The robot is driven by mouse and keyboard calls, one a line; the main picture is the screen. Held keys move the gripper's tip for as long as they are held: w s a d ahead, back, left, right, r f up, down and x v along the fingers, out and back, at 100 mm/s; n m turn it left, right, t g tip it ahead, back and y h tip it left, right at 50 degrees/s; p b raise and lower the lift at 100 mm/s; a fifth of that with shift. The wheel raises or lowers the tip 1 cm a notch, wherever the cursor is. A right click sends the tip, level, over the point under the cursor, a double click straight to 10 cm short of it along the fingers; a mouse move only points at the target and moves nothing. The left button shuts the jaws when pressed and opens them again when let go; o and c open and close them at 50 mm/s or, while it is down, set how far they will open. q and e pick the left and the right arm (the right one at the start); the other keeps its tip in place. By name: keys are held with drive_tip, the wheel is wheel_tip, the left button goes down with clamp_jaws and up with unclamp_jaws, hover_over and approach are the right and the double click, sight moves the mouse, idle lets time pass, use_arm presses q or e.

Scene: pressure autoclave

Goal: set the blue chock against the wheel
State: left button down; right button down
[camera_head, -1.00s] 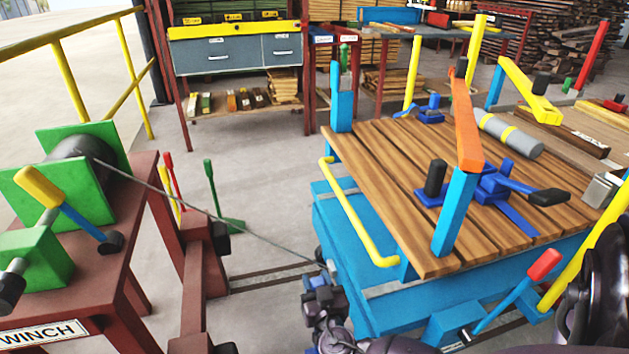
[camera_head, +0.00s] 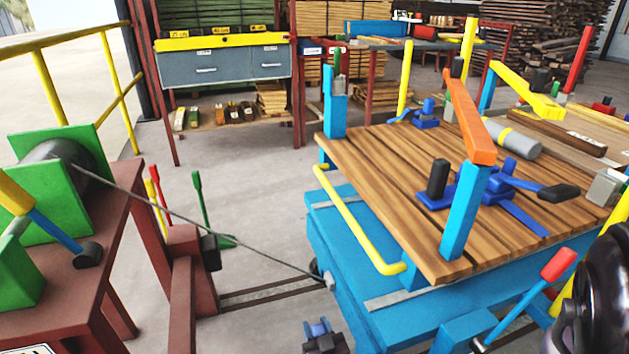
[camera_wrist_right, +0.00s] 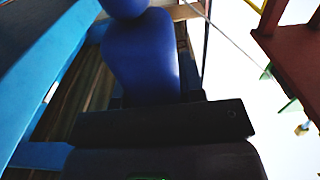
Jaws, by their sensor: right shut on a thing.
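My right gripper (camera_head: 322,341) shows at the bottom middle of the head view, low beside the left end of the blue cart (camera_head: 335,235). It is shut on a blue piece (camera_head: 317,328), which I take to be the blue chock. In the right wrist view the chock (camera_wrist_right: 145,55) is a large, rounded blue shape beyond the dark gripper parts (camera_wrist_right: 160,122). Its lower part is hidden there. No wheel shows clearly; the cart's body hides its underside, so I cannot tell whether the chock touches one. My left gripper is not in view.
A taut cable (camera_head: 200,222) runs from the green winch (camera_head: 60,185) to the cart's end. Rails (camera_head: 265,292) lie on the floor under it. A yellow handle bar (camera_head: 355,222) and a red-tipped lever (camera_head: 557,265) stick out from the cart.

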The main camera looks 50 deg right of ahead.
drive_tip(key=shift+w+f, duration=0.1)
drive_tip(key=shift+f, duration=0.4)
drive_tip(key=c, duration=0.7)
unclamp_jaws()
drive_tip(key=shift+f, duration=0.15)
drive_tip(key=shift+c, duration=0.2)
